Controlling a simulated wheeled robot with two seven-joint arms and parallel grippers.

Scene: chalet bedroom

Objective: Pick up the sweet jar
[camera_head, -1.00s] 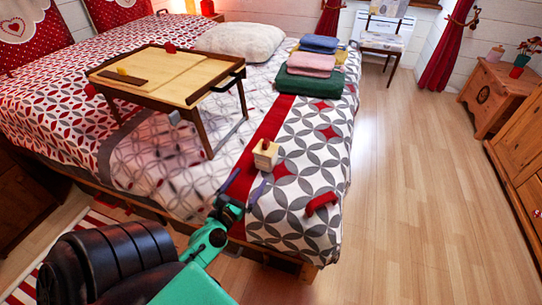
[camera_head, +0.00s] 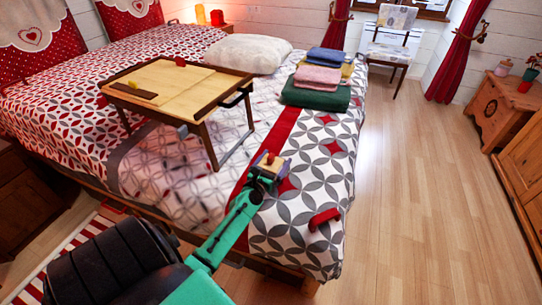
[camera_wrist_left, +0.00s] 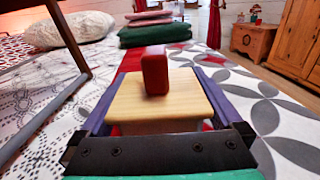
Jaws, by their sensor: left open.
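The sweet jar (camera_head: 268,162) is a small squarish jar with a pale wooden lid and a red knob, standing upright on the patterned bed. In the left wrist view the lid of the sweet jar (camera_wrist_left: 155,102) and its knob are close in front, with some red showing below the lid. My left gripper (camera_head: 271,168) is open, with its purple fingers on either side of the jar. In the left wrist view the fingers of my left gripper (camera_wrist_left: 152,80) flank the lid. The jar's body is mostly hidden by the lid and gripper. My right gripper is not in view.
A wooden bed tray (camera_head: 180,90) on legs stands left of the jar. Folded cloths (camera_head: 318,92) lie behind it, and a small red object (camera_head: 324,218) lies to the right on the bed. A white pillow (camera_head: 248,53) is farther back. The floor at right is clear.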

